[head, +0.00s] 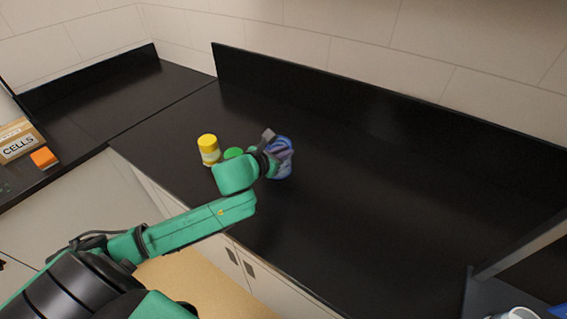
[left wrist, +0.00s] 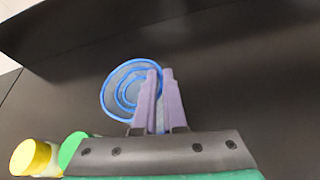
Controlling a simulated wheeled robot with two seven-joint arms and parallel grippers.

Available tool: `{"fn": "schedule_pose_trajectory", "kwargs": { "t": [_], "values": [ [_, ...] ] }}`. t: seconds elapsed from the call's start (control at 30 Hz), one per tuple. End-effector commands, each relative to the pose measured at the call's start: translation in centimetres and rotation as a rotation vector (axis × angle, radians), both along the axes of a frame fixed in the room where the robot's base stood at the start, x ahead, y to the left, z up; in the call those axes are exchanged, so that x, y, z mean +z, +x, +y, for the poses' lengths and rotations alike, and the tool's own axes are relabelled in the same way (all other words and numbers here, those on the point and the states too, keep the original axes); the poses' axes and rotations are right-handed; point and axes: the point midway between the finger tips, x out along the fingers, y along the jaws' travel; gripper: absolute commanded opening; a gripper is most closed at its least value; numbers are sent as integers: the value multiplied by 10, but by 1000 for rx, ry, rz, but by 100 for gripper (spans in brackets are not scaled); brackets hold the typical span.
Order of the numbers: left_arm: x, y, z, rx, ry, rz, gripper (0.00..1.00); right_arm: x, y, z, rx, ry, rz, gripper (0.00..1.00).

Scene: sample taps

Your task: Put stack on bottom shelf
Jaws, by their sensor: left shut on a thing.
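A stack of blue-rimmed, clear round containers (head: 283,171) is at my left gripper on the black counter in the head view. Its round rims also show in the left wrist view (left wrist: 118,88), seen from above. My left gripper (head: 277,152) is shut on the stack's side, with its purple fingers (left wrist: 160,100) on either side of the wall. I cannot tell whether the stack touches the counter. A shelf-like dark frame (head: 520,255) stands at the lower right of the head view, partly cut off. My right gripper is not in view.
A yellow-capped jar (head: 208,150) and a green-capped jar (head: 233,153) stand just left of my left gripper. A cardboard box marked CELLS (head: 18,141) and an orange block (head: 44,158) sit on the left counter. The black counter (head: 370,190) is clear to the right.

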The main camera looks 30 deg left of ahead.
Motion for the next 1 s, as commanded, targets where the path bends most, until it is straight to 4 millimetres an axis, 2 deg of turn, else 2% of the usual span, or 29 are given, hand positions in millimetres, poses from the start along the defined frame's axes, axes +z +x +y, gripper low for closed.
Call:
{"fn": "schedule_pose_trajectory", "kwargs": {
  "t": [0.23,0.47,0.5,0.53,0.57,0.87,1.0],
  "values": [
    [-43,0,0,2,-2,-1,0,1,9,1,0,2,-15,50],
    [-47,0,0,-1,3,-3,0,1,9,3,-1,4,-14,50],
    [-47,0,0,0,2,-1,23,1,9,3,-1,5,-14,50],
    [-47,0,0,0,2,-1,35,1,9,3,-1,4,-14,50],
    [-47,0,0,0,2,-1,39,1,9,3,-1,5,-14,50],
    [-46,0,0,0,2,-1,39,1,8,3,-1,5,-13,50],
    [-43,-11,3,1,6,-1,39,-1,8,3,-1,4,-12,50]
  ]
}}
